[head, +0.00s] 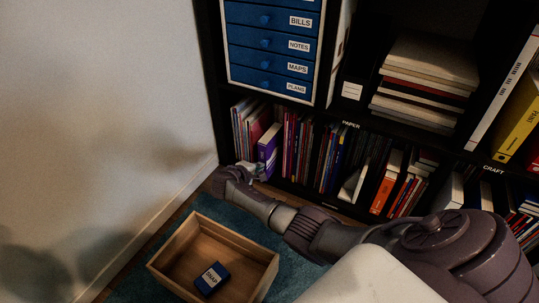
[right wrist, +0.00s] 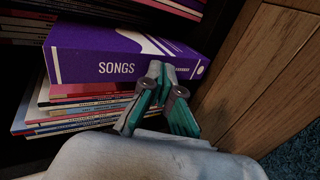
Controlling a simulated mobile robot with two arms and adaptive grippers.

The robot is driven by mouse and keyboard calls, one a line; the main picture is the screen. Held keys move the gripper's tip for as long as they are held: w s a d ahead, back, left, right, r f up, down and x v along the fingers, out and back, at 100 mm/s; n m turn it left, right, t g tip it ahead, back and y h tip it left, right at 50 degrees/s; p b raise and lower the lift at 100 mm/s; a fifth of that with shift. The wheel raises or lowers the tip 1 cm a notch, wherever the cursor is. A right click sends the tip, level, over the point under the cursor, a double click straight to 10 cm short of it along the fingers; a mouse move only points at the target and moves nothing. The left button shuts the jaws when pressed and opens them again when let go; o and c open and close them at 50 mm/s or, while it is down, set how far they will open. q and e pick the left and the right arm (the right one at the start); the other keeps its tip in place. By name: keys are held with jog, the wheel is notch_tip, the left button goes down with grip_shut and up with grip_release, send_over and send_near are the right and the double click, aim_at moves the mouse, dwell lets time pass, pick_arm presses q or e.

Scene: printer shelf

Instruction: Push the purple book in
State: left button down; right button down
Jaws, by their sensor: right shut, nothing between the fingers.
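The purple book (head: 268,150) stands on the bottom shelf at the left, its spine reading SONGS in the right wrist view (right wrist: 85,66). It sticks out past its neighbours, so part of its cover shows. My right gripper (head: 256,169) is shut and empty, in front of the lower part of the spine. In the right wrist view its fingers (right wrist: 161,80) overlap the spine just past the word SONGS. They look touching or very close; I cannot tell which. They hide part of the spine. My left gripper is not in view.
Thin books (right wrist: 70,108) stand beside the purple book, and more books (head: 332,158) fill the row to the right. A wooden crate (head: 169,252) holding a blue box (head: 212,279) stands on the teal rug. A wall (head: 110,120) bounds the left.

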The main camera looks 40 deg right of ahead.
aim_at(262, 161)
jog(key=shift+w+d+b, duration=0.3)
jog(key=shift+d+b, duration=0.1)
jog(key=shift+d, duration=0.35)
jog(key=shift+w+d+b, duration=0.25)
jog(key=shift+d+b, duration=0.1)
jog(key=shift+d, duration=0.35)
jog(key=shift+w+d+b, duration=0.3)
jog(key=shift+d+b, duration=0.1)
jog(key=shift+d, duration=0.35)
jog(key=shift+s+a+r+p, duration=0.1)
jog(key=shift+s+a+p, duration=0.1)
jog(key=shift+a+p, duration=0.35)
jog(key=s+a+p, duration=0.4)
jog(key=a+p, duration=0.1)
jog(key=a, duration=0.5)
jog(key=shift+a, duration=0.1)
